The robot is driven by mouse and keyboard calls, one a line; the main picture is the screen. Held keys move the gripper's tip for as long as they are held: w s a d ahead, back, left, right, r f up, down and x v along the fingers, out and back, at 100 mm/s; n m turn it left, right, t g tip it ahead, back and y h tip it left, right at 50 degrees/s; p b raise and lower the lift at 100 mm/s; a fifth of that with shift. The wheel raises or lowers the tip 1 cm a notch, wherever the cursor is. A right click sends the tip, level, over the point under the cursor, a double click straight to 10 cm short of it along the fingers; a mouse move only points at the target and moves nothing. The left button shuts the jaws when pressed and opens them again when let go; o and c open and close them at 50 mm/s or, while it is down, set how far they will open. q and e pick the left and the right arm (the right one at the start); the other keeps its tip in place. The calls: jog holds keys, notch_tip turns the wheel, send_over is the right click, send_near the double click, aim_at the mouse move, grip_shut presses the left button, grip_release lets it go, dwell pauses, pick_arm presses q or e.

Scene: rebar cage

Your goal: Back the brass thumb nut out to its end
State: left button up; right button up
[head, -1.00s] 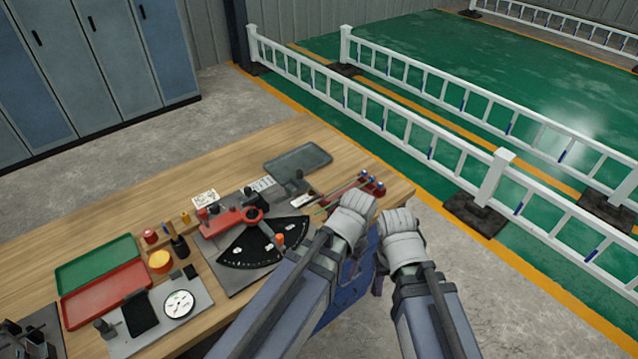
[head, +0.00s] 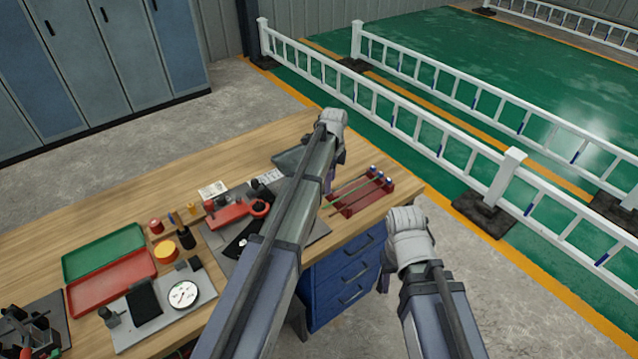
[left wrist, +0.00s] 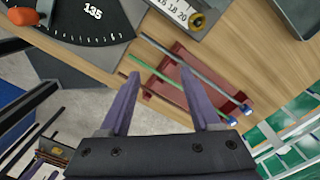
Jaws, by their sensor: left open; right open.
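A small brass-coloured round piece (left wrist: 197,21), which looks like the thumb nut, sits at the end of a white numbered scale (left wrist: 178,10) at the top of the left wrist view. In the head view I cannot make it out; my left arm covers that area. My left gripper (left wrist: 158,75) is open and empty, its two purple fingers over the table's edge, apart from the brass piece and the rods. In the head view my left gripper (head: 332,125) is seen from behind above the table's far part. My right gripper (head: 407,243) is open beside the table's right end.
A red rack (head: 362,196) with several thin rods lies near the table's right end. A black dial plate (left wrist: 85,22) marked 135 lies close by. Green tray (head: 103,250) and red tray (head: 112,283) lie at left. A blue drawer unit (head: 345,270) stands below the table.

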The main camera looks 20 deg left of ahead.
pick_arm(q)
jog(key=w+a+m, duration=0.1)
jog(key=w+a, duration=0.1)
jog(key=w, duration=0.1)
jog(key=w+a+m, duration=0.2)
jog(key=w+a, duration=0.1)
jog(key=shift+w+a+f, duration=0.1)
jog(key=shift+a+f, duration=0.05)
jog(key=shift+a, duration=0.1)
jog(key=shift+f, duration=0.1)
notch_tip(320, 180, down, 8)
jog(key=b, duration=0.8)
jog(key=shift+r, duration=0.2)
grip_shut()
